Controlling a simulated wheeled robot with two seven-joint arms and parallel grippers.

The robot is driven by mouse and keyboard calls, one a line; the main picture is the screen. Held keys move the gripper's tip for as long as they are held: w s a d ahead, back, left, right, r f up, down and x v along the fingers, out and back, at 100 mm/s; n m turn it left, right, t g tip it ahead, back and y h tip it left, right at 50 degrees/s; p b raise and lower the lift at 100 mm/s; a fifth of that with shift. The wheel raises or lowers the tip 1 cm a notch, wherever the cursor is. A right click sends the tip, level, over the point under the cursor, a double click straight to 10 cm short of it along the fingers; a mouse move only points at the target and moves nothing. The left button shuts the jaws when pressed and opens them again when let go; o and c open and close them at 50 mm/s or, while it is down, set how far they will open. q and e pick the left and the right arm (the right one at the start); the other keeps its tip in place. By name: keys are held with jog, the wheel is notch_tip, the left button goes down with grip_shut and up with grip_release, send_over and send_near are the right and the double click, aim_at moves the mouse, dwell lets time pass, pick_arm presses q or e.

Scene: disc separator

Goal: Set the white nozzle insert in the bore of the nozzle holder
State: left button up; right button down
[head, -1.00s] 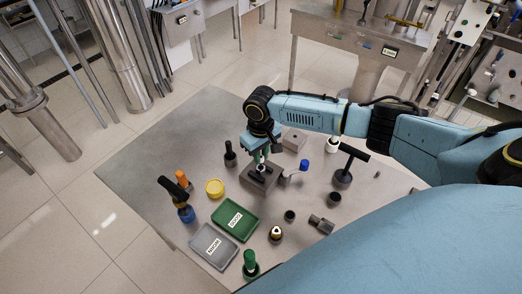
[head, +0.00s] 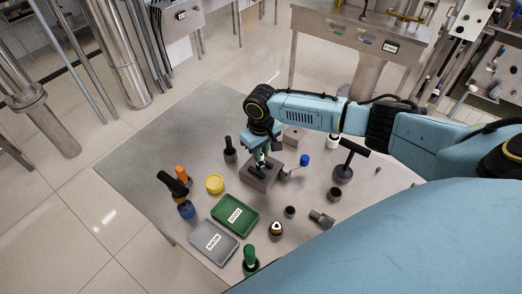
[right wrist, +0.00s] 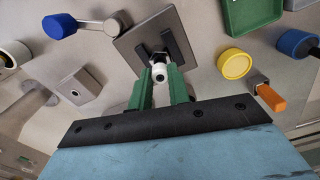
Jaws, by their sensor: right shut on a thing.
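My right gripper (right wrist: 158,88) points down with its green fingers shut on the small white nozzle insert (right wrist: 159,72), a short cylinder with a dark hole in its end. In the head view my right gripper (head: 262,162) is over the grey square block (head: 255,178). This block also shows in the right wrist view (right wrist: 133,43), with two black jaws on it. A dark part (right wrist: 158,58) between the jaws, probably the nozzle holder, is mostly hidden by the insert. I cannot tell whether the insert touches it or enters a bore. My left gripper is out of view.
A lever with a blue knob (head: 304,160) is close right of the block. A yellow cap (head: 214,184), a green tray (head: 246,207) and a grey tray (head: 206,251) lie to the left and front. A black-handled tool (head: 343,172) stands to the right.

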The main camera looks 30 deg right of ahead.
jog(key=shift+f, duration=0.5)
jog(key=shift+f+b, duration=0.4)
jog(key=c, duration=1.2)
grip_release()
jog(key=shift+c, duration=0.2)
jog(key=shift+r, duration=0.1)
notch_tip(320, 180, up, 17)
jog(key=p, duration=0.3)
jog(key=shift+r+p, duration=0.15)
jog(key=shift+p, duration=0.25)
